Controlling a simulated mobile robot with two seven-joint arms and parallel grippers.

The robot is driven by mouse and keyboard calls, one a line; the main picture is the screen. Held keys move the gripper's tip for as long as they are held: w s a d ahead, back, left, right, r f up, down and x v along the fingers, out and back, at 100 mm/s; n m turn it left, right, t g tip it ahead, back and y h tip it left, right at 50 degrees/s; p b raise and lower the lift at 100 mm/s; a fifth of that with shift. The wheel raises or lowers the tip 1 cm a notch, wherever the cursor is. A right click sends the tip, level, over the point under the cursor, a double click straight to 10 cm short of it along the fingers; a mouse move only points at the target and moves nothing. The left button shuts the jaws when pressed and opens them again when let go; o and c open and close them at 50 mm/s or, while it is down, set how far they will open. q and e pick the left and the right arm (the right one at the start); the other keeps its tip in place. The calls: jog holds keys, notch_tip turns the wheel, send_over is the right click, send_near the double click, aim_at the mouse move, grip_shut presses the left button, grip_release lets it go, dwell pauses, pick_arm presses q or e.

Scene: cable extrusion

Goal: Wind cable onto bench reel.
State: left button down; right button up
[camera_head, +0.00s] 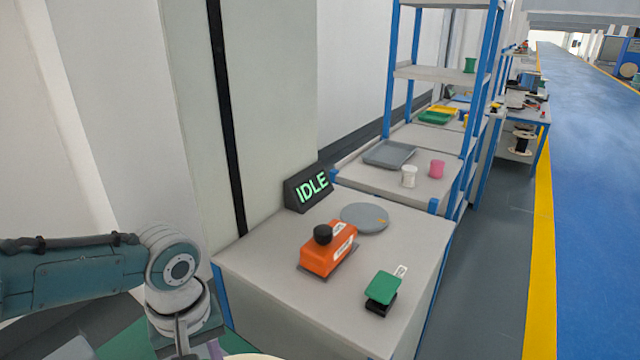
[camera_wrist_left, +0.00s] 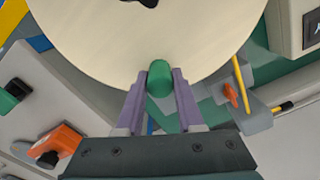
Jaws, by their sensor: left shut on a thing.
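The reel shows in the left wrist view as a large cream disc (camera_wrist_left: 100,40) with a dark hub at the top edge. A green crank knob (camera_wrist_left: 160,78) stands near its rim. My left gripper (camera_wrist_left: 160,82) has its purple fingers on both sides of this knob and is shut on it. In the head view only a thin edge of the cream disc (camera_head: 252,356) shows at the bottom, beside my left wrist. A thin yellow strand or rod (camera_wrist_left: 239,78) runs beside the reel near an orange clip (camera_wrist_left: 230,95); I cannot tell whether it is the cable. My right gripper is not in view.
Shelves with a grey tray (camera_head: 390,153) and cups stand behind. The blue aisle (camera_head: 590,150) is clear.

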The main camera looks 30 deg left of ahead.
pick_arm(q)
jog(key=shift+s+a+r+n+p, duration=0.1)
jog(key=shift+s+a+n+p, duration=0.1)
jog(key=shift+s+n+p, duration=0.4)
jog(key=shift+s+a+r+n+p, duration=0.1)
jog(key=shift+s+a+n+p, duration=0.1)
jog(key=shift+s+n+p, duration=0.35)
jog(key=shift+s+a+f+n+p, duration=0.15)
jog(key=shift+s+n+p, duration=0.65)
jog(key=shift+n, duration=0.25)
jog(key=c, duration=0.5)
grip_release()
jog(key=shift+c, duration=0.2)
notch_tip(320, 180, up, 10)
jog(key=p, duration=0.5)
jog(key=shift+p, duration=0.35)
